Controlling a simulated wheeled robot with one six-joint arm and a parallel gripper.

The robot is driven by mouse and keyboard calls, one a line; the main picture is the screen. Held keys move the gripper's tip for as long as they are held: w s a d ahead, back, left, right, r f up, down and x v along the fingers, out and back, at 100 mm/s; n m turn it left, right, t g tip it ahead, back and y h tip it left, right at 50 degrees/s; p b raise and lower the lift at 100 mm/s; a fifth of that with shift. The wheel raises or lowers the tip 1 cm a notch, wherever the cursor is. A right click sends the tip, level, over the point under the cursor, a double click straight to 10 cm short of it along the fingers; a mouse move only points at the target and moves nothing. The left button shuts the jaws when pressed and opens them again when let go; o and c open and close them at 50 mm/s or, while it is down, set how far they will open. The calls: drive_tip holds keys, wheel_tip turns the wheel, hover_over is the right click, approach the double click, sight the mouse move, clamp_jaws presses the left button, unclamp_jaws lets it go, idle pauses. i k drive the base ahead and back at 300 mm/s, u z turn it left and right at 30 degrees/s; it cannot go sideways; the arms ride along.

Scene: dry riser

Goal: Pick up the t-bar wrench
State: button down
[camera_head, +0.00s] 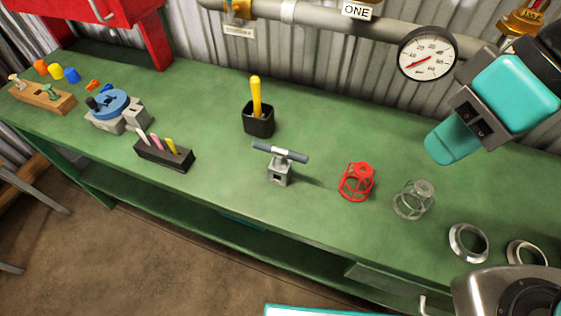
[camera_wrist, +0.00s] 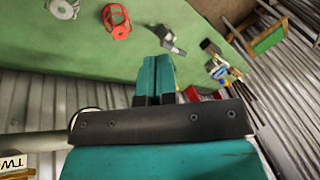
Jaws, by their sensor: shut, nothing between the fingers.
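The t-bar wrench (camera_head: 282,153) has a grey bar handle and stands upright in a small light-grey block holder (camera_head: 280,174) near the middle of the green bench. It also shows in the wrist view (camera_wrist: 172,42), beyond my fingertips. My gripper (camera_head: 440,150) has teal fingers and hangs over the right part of the bench, well to the right of the wrench and apart from it. In the wrist view my fingers (camera_wrist: 156,60) are together with nothing between them. The lower part of the wrench is hidden in its holder.
A red wire cage (camera_head: 356,182), a clear caged cover (camera_head: 414,199) and metal rings (camera_head: 468,243) stand right of the wrench. A black cup (camera_head: 259,122) with a yellow-handled tool is behind it. A black marker rack (camera_head: 164,154) is left. A gauge (camera_head: 427,53) and pipe line the wall.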

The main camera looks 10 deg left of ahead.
sight(279, 166)
drive_tip(key=u, duration=2.6)
drive_tip(key=i, duration=2.35)
drive_tip(key=z, duration=3.25)
